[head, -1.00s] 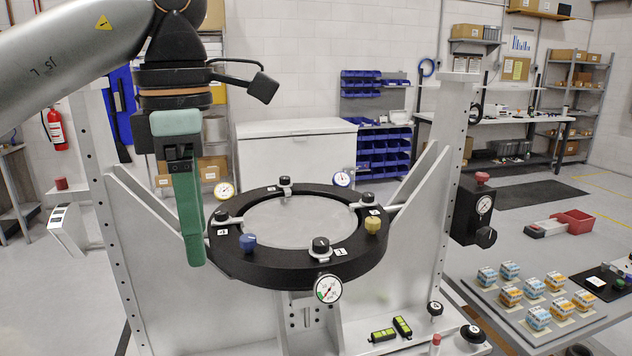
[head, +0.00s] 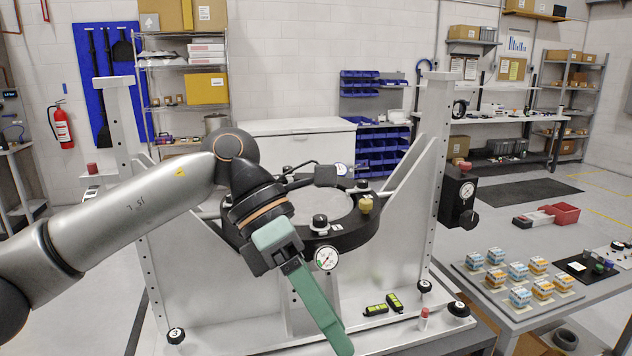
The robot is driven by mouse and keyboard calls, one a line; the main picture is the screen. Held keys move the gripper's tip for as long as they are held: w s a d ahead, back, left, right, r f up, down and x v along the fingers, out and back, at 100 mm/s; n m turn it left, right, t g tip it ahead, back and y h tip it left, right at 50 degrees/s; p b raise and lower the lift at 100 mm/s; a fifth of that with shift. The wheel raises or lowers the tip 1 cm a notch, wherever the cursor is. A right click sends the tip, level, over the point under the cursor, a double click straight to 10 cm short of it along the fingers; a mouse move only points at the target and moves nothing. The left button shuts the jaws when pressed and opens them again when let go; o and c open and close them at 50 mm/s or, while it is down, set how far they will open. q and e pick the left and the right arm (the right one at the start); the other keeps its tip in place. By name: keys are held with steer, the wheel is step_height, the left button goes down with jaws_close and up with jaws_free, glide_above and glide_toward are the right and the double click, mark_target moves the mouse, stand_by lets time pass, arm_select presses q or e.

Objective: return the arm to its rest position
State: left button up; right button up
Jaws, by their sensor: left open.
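My left arm comes in from the left, low across the picture. Its green-fingered gripper (head: 312,296) points down and right, in front of the mirror fixture (head: 436,180). The fingers overlap in this view, and I see nothing held between them. The black ring (head: 368,232) of the fixture is behind the gripper and wrist, which hide its left front part. A dial gauge (head: 327,258) on the ring's front shows just right of the gripper. My right gripper is not in view.
Two green-black levels (head: 385,305) and a red-topped item (head: 423,319) lie or stand on the fixture base right of the gripper. A side table (head: 520,318) at right holds several blue and orange blocks. Fixture uprights stand left (head: 140,180) and right of the ring.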

arm_select(q)
steer(key=d+n+g+h, duration=0.2)
steer(key=d+n+h, duration=0.6)
steer(key=h, duration=0.5)
steer(key=w+a+f+n+t+y, duration=0.1)
steer(key=w+a+f+n+t, duration=0.3)
steer(key=n+t, duration=0.45)
steer(key=w+a+f+n+t+y, duration=0.25)
steer(key=f+n+t, duration=0.4)
steer(key=n, duration=0.35)
steer(key=w+a+f+n+t, duration=0.3)
steer(key=w+f+n+t, duration=0.1)
steer(key=n+t, duration=0.5)
steer(key=s+a+f+n+y, duration=0.1)
steer(key=a+f+n+y, duration=0.5)
steer(key=f, duration=0.4)
steer(key=s+a+f+n+g+y, duration=0.4)
steer(key=s+a+f, duration=0.1)
steer(key=s+f, duration=0.4)
steer(key=s+a+f+n+g+y, duration=0.3)
steer(key=s+a+f, duration=0.3)
steer(key=s+f, duration=0.4)
step_height(320, 180, down, 4)
steer(key=shift+s+f+n+g+y, duration=0.2)
steer(key=shift+n+g+y, duration=0.2)
steer(key=shift+n+y, duration=0.2)
